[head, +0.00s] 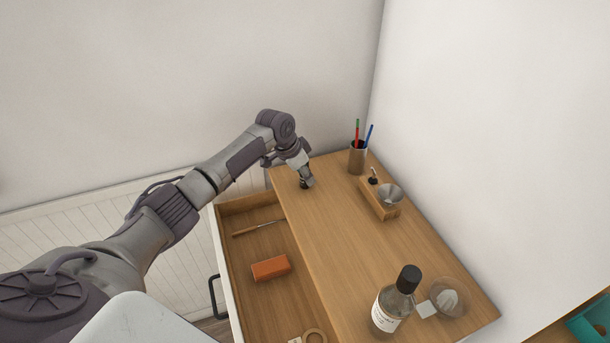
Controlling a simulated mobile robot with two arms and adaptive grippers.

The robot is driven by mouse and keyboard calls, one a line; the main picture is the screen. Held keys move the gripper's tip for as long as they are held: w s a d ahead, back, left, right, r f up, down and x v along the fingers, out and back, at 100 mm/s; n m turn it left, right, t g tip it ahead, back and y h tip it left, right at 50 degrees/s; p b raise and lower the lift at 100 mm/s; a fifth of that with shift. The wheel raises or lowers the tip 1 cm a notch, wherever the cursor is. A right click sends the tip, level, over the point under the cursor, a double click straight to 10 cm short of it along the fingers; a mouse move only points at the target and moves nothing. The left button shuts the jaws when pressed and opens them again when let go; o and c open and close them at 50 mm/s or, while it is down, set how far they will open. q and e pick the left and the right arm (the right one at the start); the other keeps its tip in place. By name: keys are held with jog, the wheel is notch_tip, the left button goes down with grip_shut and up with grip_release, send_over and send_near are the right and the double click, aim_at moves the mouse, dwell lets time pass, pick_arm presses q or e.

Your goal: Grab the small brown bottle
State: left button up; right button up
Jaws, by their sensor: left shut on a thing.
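My left gripper (306,180) reaches down to the far left part of the wooden desk top. It is shut on a small dark thing (303,185), mostly hidden by the fingers, that appears to be the small brown bottle. The thing is at or just above the desk surface; I cannot tell which. My right gripper is not in view.
A larger labelled bottle with a black cap (393,302) stands at the near right, beside a glass dish (447,298). A pen cup (357,157) and a wooden stand (379,199) are farther back. The open drawer (247,217) holds an orange block (270,268). The desk's middle is clear.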

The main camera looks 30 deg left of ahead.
pick_arm(q)
grip_shut()
